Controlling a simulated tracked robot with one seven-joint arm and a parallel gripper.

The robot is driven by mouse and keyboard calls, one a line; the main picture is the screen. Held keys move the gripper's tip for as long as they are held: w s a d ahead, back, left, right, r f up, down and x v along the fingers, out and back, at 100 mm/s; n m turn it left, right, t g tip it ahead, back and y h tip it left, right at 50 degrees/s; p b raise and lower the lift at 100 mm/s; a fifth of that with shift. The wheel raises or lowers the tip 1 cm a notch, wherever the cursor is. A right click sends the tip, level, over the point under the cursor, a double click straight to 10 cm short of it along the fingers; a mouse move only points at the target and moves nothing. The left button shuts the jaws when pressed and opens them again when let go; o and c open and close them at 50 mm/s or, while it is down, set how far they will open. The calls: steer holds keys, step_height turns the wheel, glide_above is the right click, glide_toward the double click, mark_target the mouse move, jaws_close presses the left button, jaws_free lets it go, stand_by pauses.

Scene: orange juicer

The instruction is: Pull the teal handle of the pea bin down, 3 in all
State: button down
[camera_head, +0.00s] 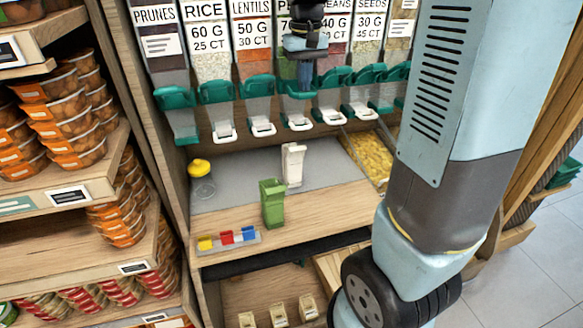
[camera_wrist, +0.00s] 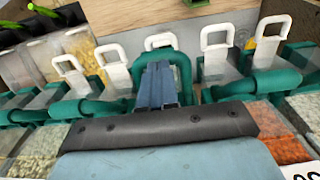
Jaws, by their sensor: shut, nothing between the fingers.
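The pea bin (camera_head: 284,62) stands in the row of dispensers, between the lentils and beans bins in the head view. Its label is partly hidden by my arm. Its teal handle (camera_head: 284,84) is partly covered by my gripper (camera_head: 304,84). In the wrist view my gripper (camera_wrist: 158,85) is shut and empty, its blue-grey fingers overlapping the teal handle arch (camera_wrist: 182,65). I cannot tell whether they touch it. A white loop (camera_wrist: 160,41) shows just beyond the handle.
Neighbouring teal handles sit close on both sides, including the lentils handle (camera_head: 257,86).

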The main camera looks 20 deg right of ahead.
steer(key=shift+r, duration=0.1)
step_height(320, 180, up, 6)
steer(key=w, duration=0.1)
stand_by(0.9)
stand_by(0.5)
steer(key=shift+s+f, duration=0.15)
steer(key=shift+f, duration=0.9)
steer(key=shift+s+f, duration=0.2)
steer(key=shift+f, duration=0.9)
steer(key=shift+s+f, duration=0.15)
steer(key=shift+f, duration=0.9)
steer(key=shift+r, duration=0.1)
step_height(320, 180, up, 6)
steer(key=w, duration=0.1)
steer(key=shift+r, duration=0.2)
